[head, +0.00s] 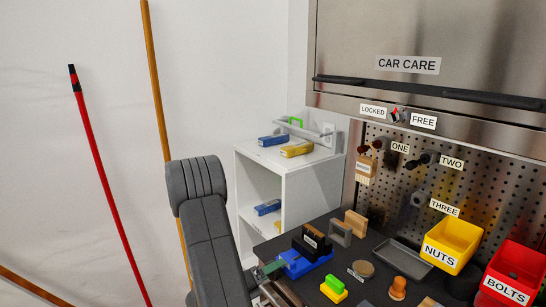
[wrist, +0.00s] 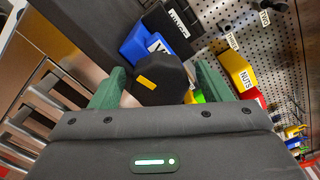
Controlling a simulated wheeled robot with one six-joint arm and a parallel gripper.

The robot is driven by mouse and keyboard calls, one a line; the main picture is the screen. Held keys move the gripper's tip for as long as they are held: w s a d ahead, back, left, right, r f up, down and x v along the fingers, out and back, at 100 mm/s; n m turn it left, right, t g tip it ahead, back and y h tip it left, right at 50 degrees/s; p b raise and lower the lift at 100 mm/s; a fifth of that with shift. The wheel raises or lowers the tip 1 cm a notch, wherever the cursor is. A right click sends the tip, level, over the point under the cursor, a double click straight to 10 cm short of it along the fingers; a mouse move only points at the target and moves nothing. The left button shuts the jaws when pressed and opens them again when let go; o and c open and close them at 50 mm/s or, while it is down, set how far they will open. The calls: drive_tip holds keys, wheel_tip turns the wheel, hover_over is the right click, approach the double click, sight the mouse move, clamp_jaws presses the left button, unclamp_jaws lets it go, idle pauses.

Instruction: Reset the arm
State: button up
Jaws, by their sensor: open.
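My gripper (wrist: 160,68) is open, its two green fingers spread apart in the wrist view. A dark rounded thing with a yellow patch (wrist: 158,80) shows between the fingers; I cannot tell what it is or whether it touches them. In the head view my grey arm rises at the lower centre and hides most of the gripper. One green finger shows low beside it, near the left end of the black bench top. A blue bin (head: 304,262) with a dark labelled block stands just right of it; it also shows in the wrist view (wrist: 142,42).
The bench carries a grey tray (head: 401,258), a yellow NUTS bin (head: 452,240), a red BOLTS bin (head: 514,272) and several small blocks. A pegboard (head: 470,185) stands behind. A white shelf (head: 305,185) is at centre. Poles (head: 100,165) lean on the left wall.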

drive_tip(key=shift+s+a+f+m+b, duration=0.1)
drive_tip(key=shift+a+f+m+b, duration=0.1)
drive_tip(key=shift+m+b, duration=0.7)
drive_tip(key=m+b, duration=0.5)
drive_tip(key=shift+d, duration=0.1)
drive_tip(key=m+b, duration=0.3)
drive_tip(key=shift+s+r+m+b, duration=0.1)
drive_tip(key=shift+r+m+b, duration=0.05)
drive_tip(key=shift+m+b, duration=0.6)
drive_tip(key=shift+r+m+b, duration=0.1)
drive_tip(key=shift+m+b, duration=0.45)
drive_tip(key=shift+m, duration=0.3)
drive_tip(key=shift+d+r, duration=0.1)
drive_tip(key=shift+r, duration=0.05)
